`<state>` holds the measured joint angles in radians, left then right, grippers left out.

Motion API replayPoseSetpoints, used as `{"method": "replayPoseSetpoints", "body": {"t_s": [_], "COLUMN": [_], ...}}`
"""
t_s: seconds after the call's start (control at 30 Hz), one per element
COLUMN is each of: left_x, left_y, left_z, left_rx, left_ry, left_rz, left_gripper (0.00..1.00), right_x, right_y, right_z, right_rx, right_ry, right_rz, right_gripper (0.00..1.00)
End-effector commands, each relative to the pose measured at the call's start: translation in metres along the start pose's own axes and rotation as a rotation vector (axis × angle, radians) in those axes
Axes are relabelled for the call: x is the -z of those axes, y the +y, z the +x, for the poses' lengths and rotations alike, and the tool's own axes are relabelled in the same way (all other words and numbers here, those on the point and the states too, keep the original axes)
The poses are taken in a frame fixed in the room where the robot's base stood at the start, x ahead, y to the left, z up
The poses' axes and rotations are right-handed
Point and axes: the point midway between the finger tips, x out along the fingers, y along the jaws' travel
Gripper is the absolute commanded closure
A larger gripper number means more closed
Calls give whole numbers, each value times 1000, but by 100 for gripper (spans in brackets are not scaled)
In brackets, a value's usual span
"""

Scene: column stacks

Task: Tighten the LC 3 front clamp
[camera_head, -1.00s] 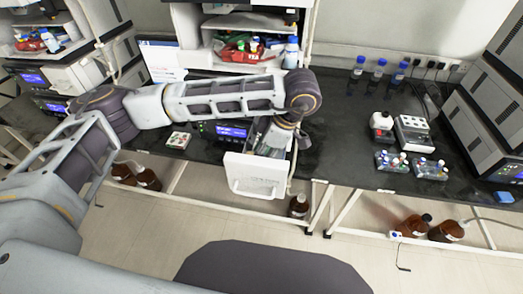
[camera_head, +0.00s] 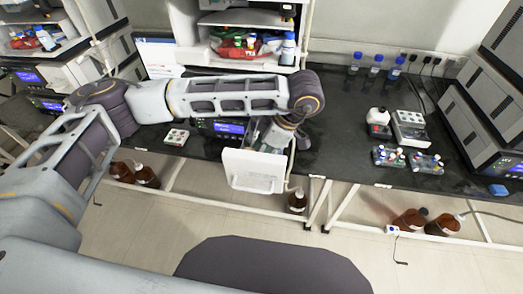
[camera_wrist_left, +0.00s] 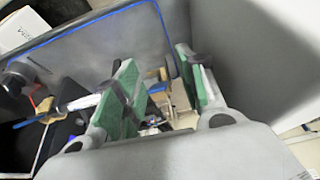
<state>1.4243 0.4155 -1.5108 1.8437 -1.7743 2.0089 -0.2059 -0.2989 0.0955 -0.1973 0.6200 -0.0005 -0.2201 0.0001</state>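In the head view my left arm reaches across to an instrument (camera_head: 222,128) with a lit blue display under the shelf. My left gripper is at the arm's end, behind an open white front panel (camera_head: 252,170). The wrist view shows the left gripper (camera_wrist_left: 165,88) with two green-padded fingers apart, inside a grey compartment with a blue-edged wall (camera_wrist_left: 100,45). Small tan and metal parts (camera_wrist_left: 172,100) show between and beyond the fingers; contact cannot be told. I cannot make out which part is the LC 3 front clamp. My right gripper is out of view.
A grey wall (camera_wrist_left: 255,50) stands close right of the fingers. Tubing and a dark fitting (camera_wrist_left: 15,78) lie to the left. On the black bench, tube racks (camera_head: 388,156) and blue-capped bottles (camera_head: 374,65) stand to the right. Brown bottles (camera_head: 298,200) are below.

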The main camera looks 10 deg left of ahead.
Motion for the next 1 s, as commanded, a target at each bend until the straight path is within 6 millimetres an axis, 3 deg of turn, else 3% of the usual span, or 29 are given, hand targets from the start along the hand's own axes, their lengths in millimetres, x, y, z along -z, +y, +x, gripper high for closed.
{"method": "replayPoseSetpoints", "body": {"t_s": [0.13,0.23,0.47,1.0], "left_x": [1,1,2,1], "left_y": [1,2,2,2], "left_z": [-1,-2,-8,-54], "left_rx": [-2,-3,-5,-6], "left_ry": [0,0,0,0], "left_rz": [-3,-4,-5,-5], "left_gripper": [61,61,61,61], "right_x": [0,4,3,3], "right_y": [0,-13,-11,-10], "right_z": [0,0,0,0], "right_rx": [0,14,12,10], "right_ry": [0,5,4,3], "right_rz": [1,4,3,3], "right_gripper": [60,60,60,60]}}
